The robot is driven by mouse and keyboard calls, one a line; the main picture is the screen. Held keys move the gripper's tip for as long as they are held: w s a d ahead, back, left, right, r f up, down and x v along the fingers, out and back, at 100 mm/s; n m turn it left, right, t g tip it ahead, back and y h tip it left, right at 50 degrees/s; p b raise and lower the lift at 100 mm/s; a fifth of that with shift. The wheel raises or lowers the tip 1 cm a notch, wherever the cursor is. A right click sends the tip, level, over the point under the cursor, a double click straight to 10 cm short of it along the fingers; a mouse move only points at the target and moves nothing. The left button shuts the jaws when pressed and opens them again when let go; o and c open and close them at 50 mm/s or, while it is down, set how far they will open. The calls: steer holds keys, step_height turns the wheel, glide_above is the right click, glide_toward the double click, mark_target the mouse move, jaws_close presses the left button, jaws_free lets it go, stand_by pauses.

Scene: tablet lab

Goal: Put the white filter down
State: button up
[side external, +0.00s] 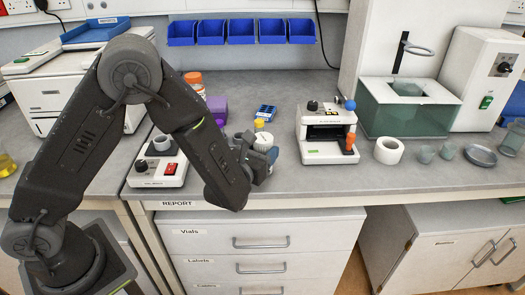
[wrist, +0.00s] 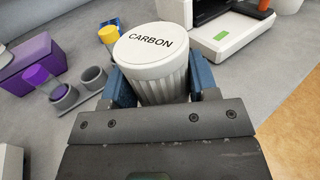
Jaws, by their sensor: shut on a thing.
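The white filter (wrist: 155,62) is a ribbed white cylinder with CARBON printed on its round top. My gripper (wrist: 152,88) is shut on it, with blue fingers on both sides of the filter. In the side external view the white filter (side external: 264,139) shows only in part, behind my gripper (side external: 268,165), above the grey bench near its front edge. The filter looks about upright. Its lower part is hidden by my gripper, so I cannot tell whether it touches the bench.
A white device with a dark opening (side external: 326,135) stands to the right. A purple box (wrist: 33,60), a grey two-cup holder (wrist: 80,92) and a yellow-capped vial (wrist: 109,36) are near. The bench front (side external: 290,188) is clear.

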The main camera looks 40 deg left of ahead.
steer(key=shift+f, duration=0.3)
steer(key=o, duration=1)
steer(key=shift+c, duration=0.2)
